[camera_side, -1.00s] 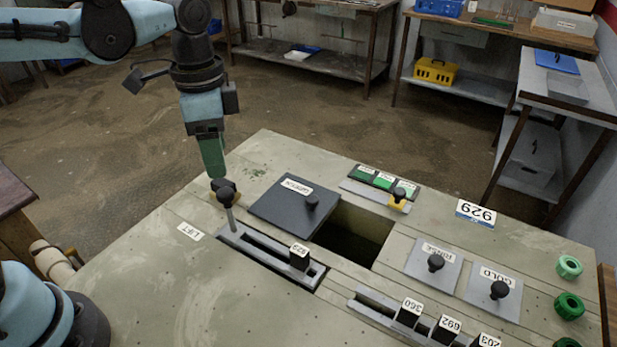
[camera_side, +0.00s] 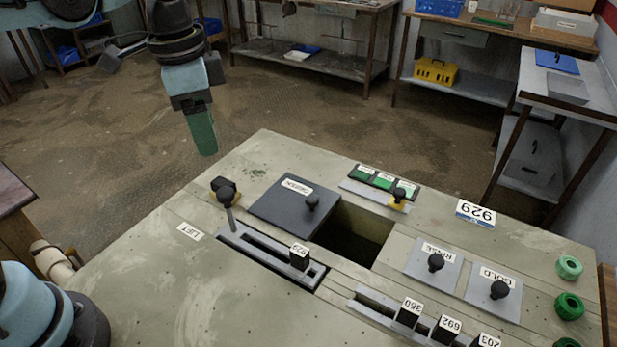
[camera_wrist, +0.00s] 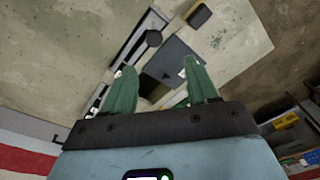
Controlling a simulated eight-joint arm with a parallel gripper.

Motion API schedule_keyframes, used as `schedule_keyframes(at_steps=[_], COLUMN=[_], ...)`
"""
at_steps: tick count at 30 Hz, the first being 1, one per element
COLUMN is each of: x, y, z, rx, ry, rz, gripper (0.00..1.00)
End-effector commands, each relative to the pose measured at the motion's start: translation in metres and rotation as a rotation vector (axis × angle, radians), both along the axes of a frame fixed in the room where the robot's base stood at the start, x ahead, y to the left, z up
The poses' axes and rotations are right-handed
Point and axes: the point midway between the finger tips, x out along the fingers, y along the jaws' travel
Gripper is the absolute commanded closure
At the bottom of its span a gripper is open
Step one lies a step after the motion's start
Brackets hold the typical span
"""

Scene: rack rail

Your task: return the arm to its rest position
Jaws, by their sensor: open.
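My gripper (camera_side: 205,150) hangs in the air above the far left edge of the bench (camera_side: 130,270), clear of everything on it. In the wrist view my gripper (camera_wrist: 160,82) shows two green fingers spread apart with nothing between them. The lift lever's black knob (camera_side: 225,194) stands below it at the left end of the slotted rail (camera_side: 258,250).
A dark sliding cover (camera_side: 280,205) with a knob lies beside a rectangular opening (camera_side: 350,236). Two knobbed plates (camera_side: 420,258) (camera_side: 482,290) and several numbered blocks (camera_side: 409,313) are at the right. The air around my gripper is free. Shelves and tables stand farther back.

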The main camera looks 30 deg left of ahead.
Motion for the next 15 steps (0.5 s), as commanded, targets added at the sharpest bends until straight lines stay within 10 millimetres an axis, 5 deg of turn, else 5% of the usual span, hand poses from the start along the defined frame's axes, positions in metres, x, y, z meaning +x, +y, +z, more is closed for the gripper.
schedule_keyframes(at_steps=[15], x=[-0.031], y=[0.059], z=[-0.065], rx=[-0.2], ry=[-0.479], rz=[0.614], gripper=[0.41])
